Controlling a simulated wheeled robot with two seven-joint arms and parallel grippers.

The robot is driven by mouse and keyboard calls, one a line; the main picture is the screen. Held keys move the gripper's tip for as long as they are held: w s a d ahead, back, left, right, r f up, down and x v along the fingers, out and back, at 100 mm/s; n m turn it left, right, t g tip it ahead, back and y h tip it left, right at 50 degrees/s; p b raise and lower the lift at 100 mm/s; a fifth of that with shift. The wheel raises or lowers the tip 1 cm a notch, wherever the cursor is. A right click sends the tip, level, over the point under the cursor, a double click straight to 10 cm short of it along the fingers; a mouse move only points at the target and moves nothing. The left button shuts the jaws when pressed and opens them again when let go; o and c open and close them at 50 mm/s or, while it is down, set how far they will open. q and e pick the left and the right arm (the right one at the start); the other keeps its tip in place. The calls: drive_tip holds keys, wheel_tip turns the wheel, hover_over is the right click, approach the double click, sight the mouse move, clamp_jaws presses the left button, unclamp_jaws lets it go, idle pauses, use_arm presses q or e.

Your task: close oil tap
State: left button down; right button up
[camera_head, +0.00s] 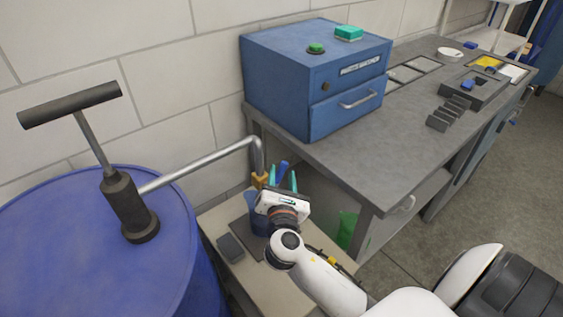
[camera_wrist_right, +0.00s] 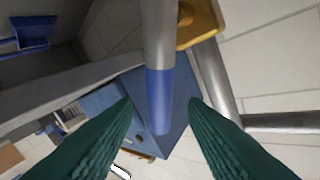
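The oil tap (camera_head: 259,181) is a brass-coloured fitting at the end of the grey pipe (camera_head: 205,162) from the blue drum's pump. Its lever has a blue grip (camera_head: 284,167). In the right wrist view the brass-coloured tap body (camera_wrist_right: 197,24) is at the top, and the metal lever with its blue grip (camera_wrist_right: 160,98) hangs down the middle. My right gripper (camera_head: 283,182) is at the tap, its teal fingers apart on either side of the blue grip. In the right wrist view the fingers (camera_wrist_right: 162,112) show gaps to the grip on both sides. My left gripper is not in view.
The blue drum (camera_head: 60,230) with its T-handled pump (camera_head: 128,205) stands at left. A blue container (camera_head: 257,218) sits below the tap on a low light-coloured surface (camera_head: 285,282). The grey workbench (camera_head: 370,160) with a blue cabinet (camera_head: 290,75) is close on the right.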

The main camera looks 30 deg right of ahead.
sight(282, 172)
drive_tip(key=x, duration=0.5)
drive_tip(key=shift+s, duration=0.1)
clamp_jaws()
